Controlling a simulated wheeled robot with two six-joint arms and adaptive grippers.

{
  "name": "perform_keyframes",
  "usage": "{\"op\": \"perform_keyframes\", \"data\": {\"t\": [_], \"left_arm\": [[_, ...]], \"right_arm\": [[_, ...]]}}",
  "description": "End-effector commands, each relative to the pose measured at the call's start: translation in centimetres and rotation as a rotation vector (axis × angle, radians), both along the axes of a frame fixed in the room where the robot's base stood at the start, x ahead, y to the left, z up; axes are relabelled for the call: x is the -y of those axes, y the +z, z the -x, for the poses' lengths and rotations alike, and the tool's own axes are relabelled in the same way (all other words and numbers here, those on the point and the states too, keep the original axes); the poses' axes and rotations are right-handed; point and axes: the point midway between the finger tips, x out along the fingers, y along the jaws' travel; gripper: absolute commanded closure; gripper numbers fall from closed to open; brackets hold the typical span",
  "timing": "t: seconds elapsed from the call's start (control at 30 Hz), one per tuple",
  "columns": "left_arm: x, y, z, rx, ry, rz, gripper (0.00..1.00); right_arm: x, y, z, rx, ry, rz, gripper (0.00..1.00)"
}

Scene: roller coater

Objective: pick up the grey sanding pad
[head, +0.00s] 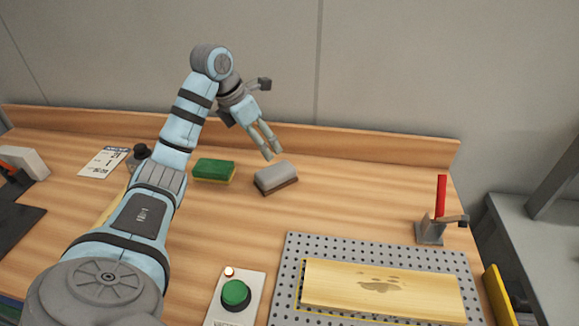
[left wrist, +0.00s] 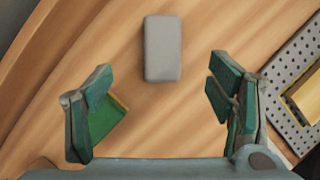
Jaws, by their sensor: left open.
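The grey sanding pad (head: 275,176) lies on the wooden bench, a grey block with a brown underside, near the middle. In the left wrist view the pad (left wrist: 163,49) lies ahead of the fingers and roughly centred between them, with nothing touching it. My left gripper (head: 271,148) hangs above the bench just behind and above the pad in the head view. Its fingers are spread and empty in the left wrist view (left wrist: 160,88). My right gripper is not in view.
A green and yellow sponge (head: 213,171) lies just left of the pad. A perforated metal plate (head: 290,270) with a yellow board (head: 330,285) is at front right. A red-handled clamp (head: 430,231) stands behind it. A green button box (head: 235,295) is in front.

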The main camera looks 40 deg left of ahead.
Motion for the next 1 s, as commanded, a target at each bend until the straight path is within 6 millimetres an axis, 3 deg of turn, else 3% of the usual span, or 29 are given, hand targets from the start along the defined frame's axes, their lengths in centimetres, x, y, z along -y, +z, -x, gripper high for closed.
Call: {"op": "perform_keyframes", "data": {"t": [0.07,0.23,0.6,0.7,1.0], "left_arm": [[0.3,-2.1,-0.5,-0.003,0.0,0.002,0.25],[0.8,-6.2,-2.1,-0.004,-0.001,0.003,0.25],[1.3,-12.0,-3.8,-0.003,0.0,0.002,0.25],[1.4,-13.0,-4.3,-0.001,0.001,0.001,0.25],[1.4,-13.0,-4.3,0.0,0.0,0.0,0.25]], "right_arm": [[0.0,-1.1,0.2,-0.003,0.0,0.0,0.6],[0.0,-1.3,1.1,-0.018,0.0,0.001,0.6],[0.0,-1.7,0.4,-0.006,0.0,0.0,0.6],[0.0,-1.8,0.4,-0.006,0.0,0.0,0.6],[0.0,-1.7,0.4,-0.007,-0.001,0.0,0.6]]}}
